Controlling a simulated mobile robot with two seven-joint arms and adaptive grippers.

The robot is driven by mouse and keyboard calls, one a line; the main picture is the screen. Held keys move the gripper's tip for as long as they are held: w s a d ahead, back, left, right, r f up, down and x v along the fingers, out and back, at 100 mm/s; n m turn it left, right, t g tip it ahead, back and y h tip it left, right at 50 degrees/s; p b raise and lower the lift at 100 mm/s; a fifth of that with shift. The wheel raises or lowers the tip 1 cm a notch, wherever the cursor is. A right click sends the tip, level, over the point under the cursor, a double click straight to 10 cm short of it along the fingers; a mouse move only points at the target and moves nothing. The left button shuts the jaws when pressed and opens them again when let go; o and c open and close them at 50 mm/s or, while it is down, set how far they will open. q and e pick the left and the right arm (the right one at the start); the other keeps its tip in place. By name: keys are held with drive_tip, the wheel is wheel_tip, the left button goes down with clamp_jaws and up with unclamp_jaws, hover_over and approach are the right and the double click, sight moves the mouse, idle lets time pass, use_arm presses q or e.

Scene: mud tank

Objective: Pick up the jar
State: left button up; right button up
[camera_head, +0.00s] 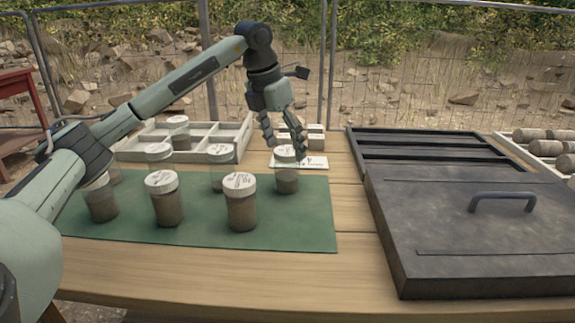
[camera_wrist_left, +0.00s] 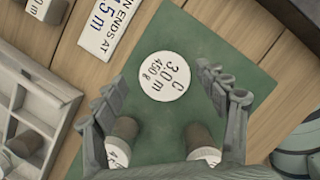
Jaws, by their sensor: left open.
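Several clear jars with white lettered lids and brown contents stand on a green mat (camera_head: 300,228). My left gripper (camera_head: 286,142) is open above the jar at the mat's back right (camera_head: 287,182), with its fingertips around the lid's height. In the left wrist view this jar's lid (camera_wrist_left: 164,76) reads "C 3.0 m 450 g" and lies between the open fingers, with green mat showing on both sides. Its body is hidden under the lid there. Other jars stand nearer, such as the front right jar (camera_head: 240,205) and the front middle jar (camera_head: 165,202). My right gripper is not in view.
A pale divided tray (camera_head: 242,128) with a jar in it stands behind the mat. A white printed card (camera_head: 314,162) and small blocks (camera_head: 316,137) lie behind the jar. A dark lidded box (camera_head: 440,250) with a handle fills the right side. Bare wood lies between mat and box.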

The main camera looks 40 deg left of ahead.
sight(291, 168)
use_arm(q)
drive_tip(key=x, duration=0.6)
drive_tip(key=shift+s+d+f, duration=0.2)
drive_tip(key=shift+d+f, duration=0.05)
drive_tip(key=shift+f, duration=0.15)
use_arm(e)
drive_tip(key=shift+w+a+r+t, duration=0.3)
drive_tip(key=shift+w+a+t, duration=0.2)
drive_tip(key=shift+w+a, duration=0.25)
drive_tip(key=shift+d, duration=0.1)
use_arm(q)
drive_tip(key=shift+r, duration=0.1)
drive_tip(key=c, duration=1.7)
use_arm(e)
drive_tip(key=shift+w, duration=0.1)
